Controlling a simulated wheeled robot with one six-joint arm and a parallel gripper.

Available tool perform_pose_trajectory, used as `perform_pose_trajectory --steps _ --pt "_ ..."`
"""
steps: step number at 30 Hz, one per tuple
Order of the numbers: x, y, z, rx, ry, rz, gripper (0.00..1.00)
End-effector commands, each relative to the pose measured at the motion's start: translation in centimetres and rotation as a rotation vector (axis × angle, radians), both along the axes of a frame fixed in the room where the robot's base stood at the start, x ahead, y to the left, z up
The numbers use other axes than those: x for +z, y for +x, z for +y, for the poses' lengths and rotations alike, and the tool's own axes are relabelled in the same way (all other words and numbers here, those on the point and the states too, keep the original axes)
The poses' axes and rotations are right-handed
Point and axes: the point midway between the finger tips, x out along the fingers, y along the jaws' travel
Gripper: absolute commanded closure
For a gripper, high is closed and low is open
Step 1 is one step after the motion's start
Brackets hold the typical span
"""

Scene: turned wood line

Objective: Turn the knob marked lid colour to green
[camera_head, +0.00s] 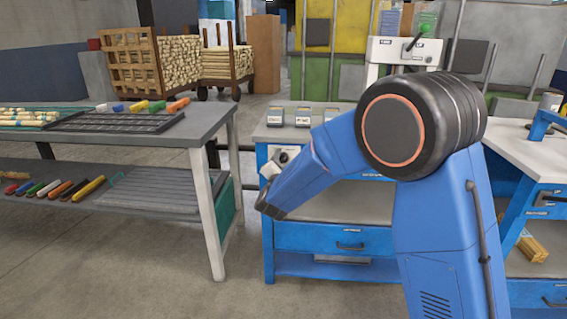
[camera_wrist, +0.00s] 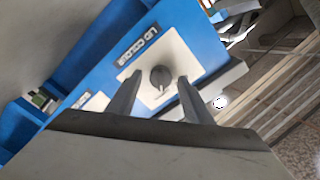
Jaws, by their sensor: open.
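The lid colour knob (camera_wrist: 160,76) is a dark grey round knob on a pale square plate (camera_wrist: 180,52) in the wrist view. A dark label reading "LID COLOUR" (camera_wrist: 138,45) sits beside the plate on the blue panel. A light pointer mark shows on the knob; which colour it points to cannot be read. My gripper (camera_wrist: 155,97) is open, its two fingers on either side of the knob in the picture; whether they touch it is unclear. In the head view the knob plate (camera_head: 285,154) shows on the blue bench front, partly hidden by my arm.
Another pale plate with a label (camera_wrist: 92,103) lies left of the knob. The blue bench (camera_head: 335,237) has drawers below and small labelled boxes (camera_head: 303,117) on top. A grey table (camera_head: 200,124) with coloured pieces stands at left, with open floor in front.

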Motion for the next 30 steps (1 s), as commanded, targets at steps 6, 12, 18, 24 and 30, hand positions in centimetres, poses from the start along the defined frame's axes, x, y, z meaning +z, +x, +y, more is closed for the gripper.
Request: perform_pose_trajectory --steps 6,12,18,24,30 --pt "0.0 -2.3 0.1 0.001 0.000 0.000 0.54" --pt "0.0 -6.3 0.3 0.002 0.000 0.001 0.54" --pt "0.0 -10.3 0.5 0.004 0.000 0.000 0.54" --pt "0.0 -14.0 0.6 0.003 0.000 0.000 0.54" --pt "0.0 -16.5 0.6 0.002 0.000 0.001 0.54"
